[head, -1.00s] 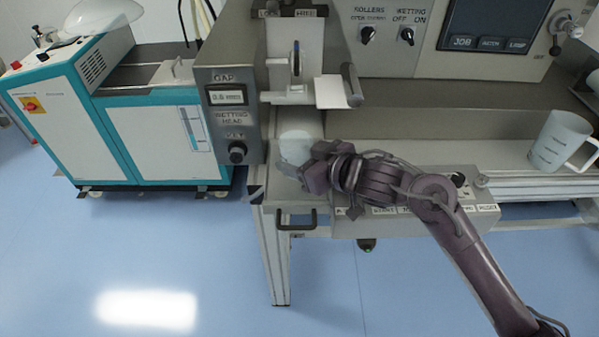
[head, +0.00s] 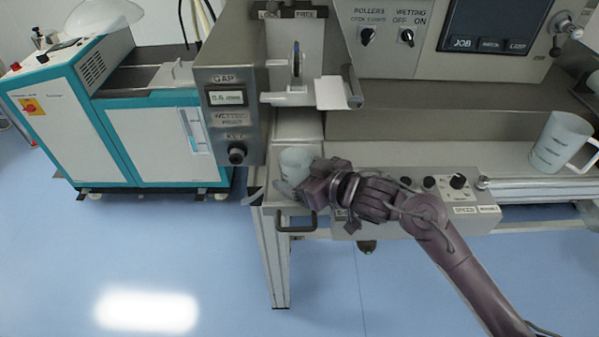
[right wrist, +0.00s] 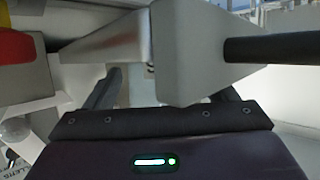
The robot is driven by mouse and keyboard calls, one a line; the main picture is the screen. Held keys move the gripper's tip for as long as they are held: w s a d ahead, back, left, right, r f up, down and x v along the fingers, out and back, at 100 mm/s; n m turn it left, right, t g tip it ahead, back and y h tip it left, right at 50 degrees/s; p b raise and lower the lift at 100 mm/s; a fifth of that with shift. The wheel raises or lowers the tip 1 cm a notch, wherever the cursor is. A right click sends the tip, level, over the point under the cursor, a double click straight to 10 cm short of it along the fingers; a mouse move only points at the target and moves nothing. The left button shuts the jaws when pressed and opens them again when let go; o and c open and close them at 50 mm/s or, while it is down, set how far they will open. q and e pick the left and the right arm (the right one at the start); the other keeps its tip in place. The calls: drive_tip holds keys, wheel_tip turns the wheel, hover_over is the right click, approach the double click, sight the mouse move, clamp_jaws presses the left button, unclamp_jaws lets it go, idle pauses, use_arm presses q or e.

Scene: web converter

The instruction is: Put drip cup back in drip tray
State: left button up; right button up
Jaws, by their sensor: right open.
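The white drip cup (head: 296,160) stands upright at the front left corner of the machine's bench, below the wetting head. Its lower part is partly hidden by my right gripper. The drip tray (head: 285,206) seems to be the grey surface under it, above a dark handle; its rim is mostly covered. My right gripper (head: 291,190) is open, with its fingers low beside the cup's front. Whether they touch it cannot be told. My left gripper is not in view.
A large white printed mug (head: 560,142) stands on the bench at the right. The control box (head: 460,193) with knobs juts out at the front, under my right arm. The gap display panel (head: 228,120) stands close left of the cup. A teal-white cabinet (head: 160,135) is further left.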

drive_tip(key=shift+r, duration=0.15)
drive_tip(key=v, duration=1.2)
